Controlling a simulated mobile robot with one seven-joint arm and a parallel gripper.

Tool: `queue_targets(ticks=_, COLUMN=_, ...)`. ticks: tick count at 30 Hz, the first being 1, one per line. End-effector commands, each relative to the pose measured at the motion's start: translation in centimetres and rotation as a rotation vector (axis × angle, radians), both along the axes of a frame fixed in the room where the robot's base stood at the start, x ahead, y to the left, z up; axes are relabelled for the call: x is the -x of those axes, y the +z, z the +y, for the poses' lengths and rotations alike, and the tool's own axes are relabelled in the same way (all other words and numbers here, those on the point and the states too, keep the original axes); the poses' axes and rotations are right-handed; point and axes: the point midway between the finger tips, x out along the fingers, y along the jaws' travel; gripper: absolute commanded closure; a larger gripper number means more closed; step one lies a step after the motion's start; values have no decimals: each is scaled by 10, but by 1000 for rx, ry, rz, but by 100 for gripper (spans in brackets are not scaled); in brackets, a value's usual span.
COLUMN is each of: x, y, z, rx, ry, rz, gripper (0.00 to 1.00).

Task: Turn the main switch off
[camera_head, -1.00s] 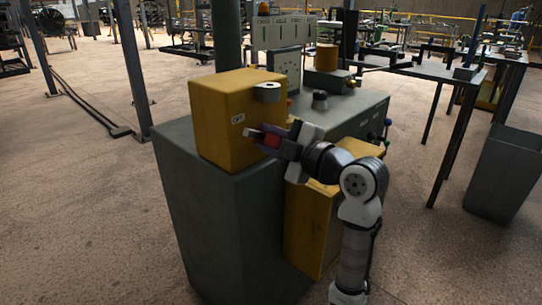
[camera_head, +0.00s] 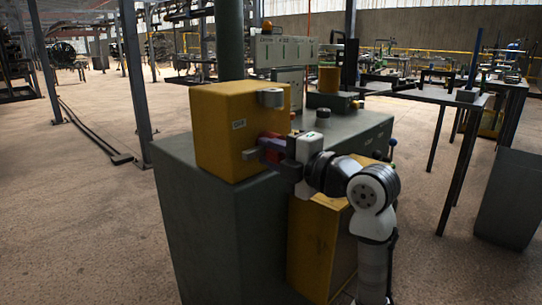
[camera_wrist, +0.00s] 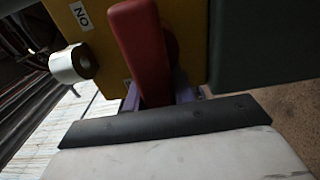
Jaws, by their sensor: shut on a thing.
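The main switch is a red handle (camera_wrist: 143,50) on the side of a yellow box (camera_head: 228,130). The handle stands large in the wrist view, between the purple fingers of my gripper (camera_wrist: 158,97). In the head view my gripper (camera_head: 262,150) is against the right side of the box, shut on the handle, which shows there only as a small red patch (camera_head: 273,141). A white label (camera_wrist: 82,14) on the box reads ON, turned over, in the wrist view.
The yellow box stands on a dark green machine cabinet (camera_head: 205,225). A grey cylindrical fitting (camera_head: 270,97) sticks out at the box's upper right edge. A lower yellow box (camera_head: 312,250) is on the cabinet's side. A table (camera_head: 425,95) and dark bin (camera_head: 508,200) stand to the right.

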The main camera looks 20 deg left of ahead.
Motion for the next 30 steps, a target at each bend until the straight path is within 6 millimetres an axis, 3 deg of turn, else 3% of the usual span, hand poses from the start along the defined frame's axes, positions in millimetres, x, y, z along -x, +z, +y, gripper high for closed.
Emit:
queue_targets(ticks=1, x=-11, y=3, z=-8, rx=-12, ry=-34, rz=-2, gripper=100)
queue_targets(ticks=8, x=-11, y=4, z=-8, rx=-11, ry=-34, rz=-4, gripper=100)
queue_targets(ticks=9, x=-11, y=4, z=-8, rx=-11, ry=-34, rz=-4, gripper=73)
queue_targets(ticks=14, x=-11, y=4, z=-8, rx=-10, ry=-34, rz=-3, gripper=53)
queue_targets(ticks=30, x=-11, y=-1, z=-7, rx=-5, ry=-31, rz=6, gripper=53)
